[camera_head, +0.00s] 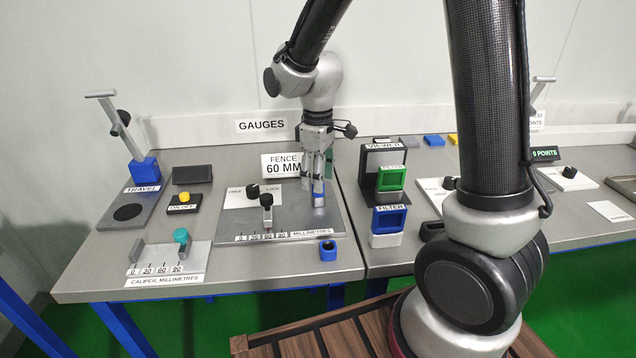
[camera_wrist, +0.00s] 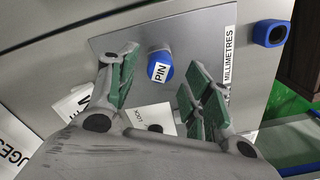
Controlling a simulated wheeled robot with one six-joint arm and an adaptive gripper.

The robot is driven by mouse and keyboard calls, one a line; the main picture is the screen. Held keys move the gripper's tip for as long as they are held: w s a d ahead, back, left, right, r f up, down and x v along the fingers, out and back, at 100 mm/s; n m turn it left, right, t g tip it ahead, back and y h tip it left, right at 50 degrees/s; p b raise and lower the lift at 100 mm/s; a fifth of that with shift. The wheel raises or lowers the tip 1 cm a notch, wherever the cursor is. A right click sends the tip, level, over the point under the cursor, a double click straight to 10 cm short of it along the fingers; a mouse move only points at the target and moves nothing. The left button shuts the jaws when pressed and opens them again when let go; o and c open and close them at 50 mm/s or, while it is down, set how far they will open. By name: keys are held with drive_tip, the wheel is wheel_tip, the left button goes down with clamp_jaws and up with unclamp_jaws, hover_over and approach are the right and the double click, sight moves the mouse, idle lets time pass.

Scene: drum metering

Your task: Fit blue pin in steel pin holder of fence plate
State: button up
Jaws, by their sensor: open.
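The blue pin (camera_wrist: 160,72), labelled PIN, stands on the fence plate (camera_head: 230,228), its blue end facing my wrist camera. A grey steel cylinder, seemingly the pin holder (camera_wrist: 160,55), shows directly beyond it in the wrist view. The pin appears lined up with it; how deep it sits I cannot tell. In the head view the pin (camera_head: 319,200) shows just below my fingers. My gripper (camera_head: 318,182) is open over the plate's right part. In the wrist view its green-padded fingers (camera_wrist: 155,92) are spread either side of the pin, apart from it.
A blue block with a dark, empty-looking hole (camera_head: 327,250) stands by the plate's front right corner. A dark-topped slider (camera_head: 266,206) and a black knob (camera_head: 253,192) are left of my gripper. The FENCE 60 MM sign (camera_head: 281,165) is behind, the filter stands (camera_head: 389,220) right.

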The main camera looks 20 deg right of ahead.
wheel_tip(320, 180, up, 10)
drive_tip(key=shift+f, duration=0.2)
idle(0.8)
drive_tip(key=s+d+r+m+t, duration=0.2)
drive_tip(key=s+d+m, duration=0.3)
drive_tip(key=s, duration=0.5)
drive_tip(key=s+d+r+m+t, duration=0.2)
drive_tip(key=s+d+r+m, duration=0.2)
drive_tip(key=s+d, duration=0.5)
drive_tip(key=shift+s+d+r+m, duration=0.4)
drive_tip(key=shift+s, duration=0.15)
